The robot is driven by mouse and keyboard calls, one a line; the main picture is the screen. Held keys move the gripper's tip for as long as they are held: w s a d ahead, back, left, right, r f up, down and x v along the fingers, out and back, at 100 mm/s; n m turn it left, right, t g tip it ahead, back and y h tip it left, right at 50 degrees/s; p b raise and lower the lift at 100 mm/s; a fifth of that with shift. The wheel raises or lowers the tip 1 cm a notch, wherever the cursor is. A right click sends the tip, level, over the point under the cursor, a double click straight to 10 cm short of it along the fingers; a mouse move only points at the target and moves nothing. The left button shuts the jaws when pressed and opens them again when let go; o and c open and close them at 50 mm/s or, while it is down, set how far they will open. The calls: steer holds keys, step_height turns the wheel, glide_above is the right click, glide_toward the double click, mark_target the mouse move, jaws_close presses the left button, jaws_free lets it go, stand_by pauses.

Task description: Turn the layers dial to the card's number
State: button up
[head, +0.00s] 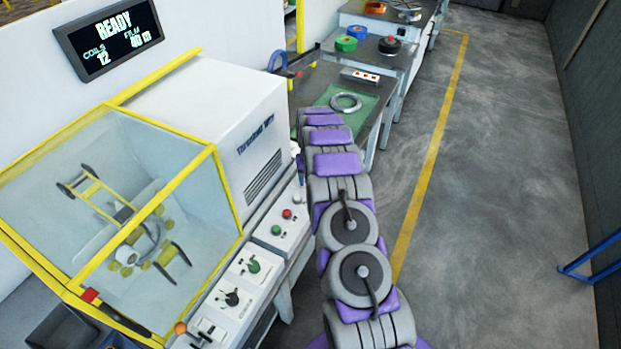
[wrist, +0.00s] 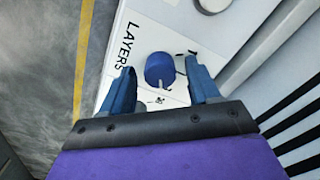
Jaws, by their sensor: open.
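The layers dial (wrist: 159,70) is a round blue knob on a white panel in the wrist view. The word LAYERS is printed on the panel to its left. Small marks around the dial are too small to read. My gripper (wrist: 157,67) is open, with one blue finger on the left of the dial and one on the right. I cannot make out the card with the number.
The wrapping machine's yellow-framed guard (head: 120,220) stands at left. Its control panel (head: 250,275) has a black knob (head: 232,298) and green and red buttons. A screen (head: 110,38) reads READY. A table (head: 377,98) bears a metal ring (head: 345,103).

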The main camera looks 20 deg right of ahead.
step_height(320, 180, up, 17)
steer(key=p, duration=0.1)
steer(key=shift+r+p, duration=0.15)
steer(key=shift+p, duration=0.25)
stand_by(0.5)
